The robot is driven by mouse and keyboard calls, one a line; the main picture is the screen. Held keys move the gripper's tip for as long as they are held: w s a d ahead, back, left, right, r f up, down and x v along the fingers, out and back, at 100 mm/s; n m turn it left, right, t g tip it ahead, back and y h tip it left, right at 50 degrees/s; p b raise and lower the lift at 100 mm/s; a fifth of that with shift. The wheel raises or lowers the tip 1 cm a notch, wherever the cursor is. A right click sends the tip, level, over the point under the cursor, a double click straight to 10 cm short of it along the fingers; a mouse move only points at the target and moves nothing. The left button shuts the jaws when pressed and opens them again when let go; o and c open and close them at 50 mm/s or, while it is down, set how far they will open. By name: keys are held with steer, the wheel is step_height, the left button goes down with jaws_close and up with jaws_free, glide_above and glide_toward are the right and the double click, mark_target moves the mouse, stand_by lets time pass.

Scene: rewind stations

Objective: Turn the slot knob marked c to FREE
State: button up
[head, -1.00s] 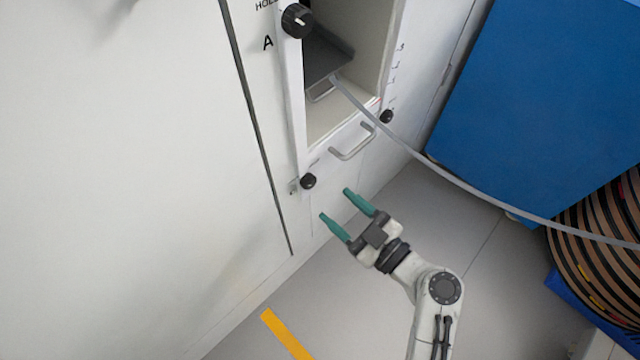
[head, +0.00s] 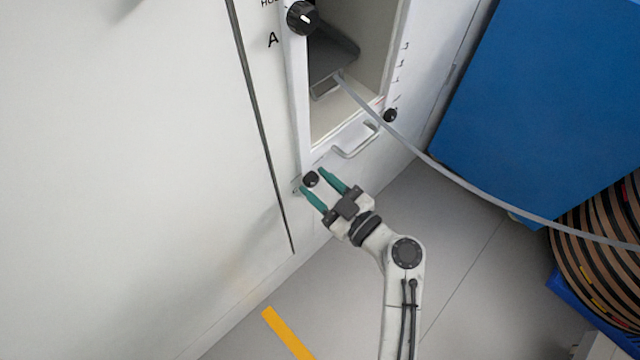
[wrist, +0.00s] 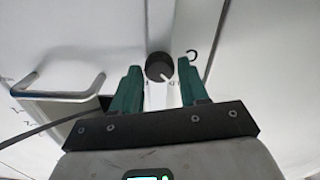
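The slot knob (head: 310,179) is a small round black knob low on the white cabinet front. In the wrist view the knob also sits between the fingers (wrist: 158,82), with gaps visible on both sides. I cannot tell whether the fingertips reach around it in depth. The word FREE cannot be read.
A larger black knob (head: 302,17) is above, near the letter A. Another small black knob (head: 390,115) and a metal handle (head: 356,141) are to the right. A grey strip (head: 470,187) runs from the open bay past a blue panel (head: 530,100).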

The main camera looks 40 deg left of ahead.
steer(key=c, duration=0.7)
steer(key=shift+m, duration=0.3)
steer(key=m+b, duration=0.1)
steer(key=m, duration=0.2)
steer(key=shift+f+m, duration=0.1)
steer(key=shift+m, duration=0.2)
steer(key=m, duration=0.4)
steer(key=shift+w+m, duration=0.1)
steer(key=shift+m, duration=0.2)
steer(key=m, duration=0.5)
steer(key=shift+w+d+p, duration=0.1)
steer(key=shift+p, duration=0.3)
steer(key=shift+m+p, duration=0.6)
steer(key=shift+m, duration=1.4)
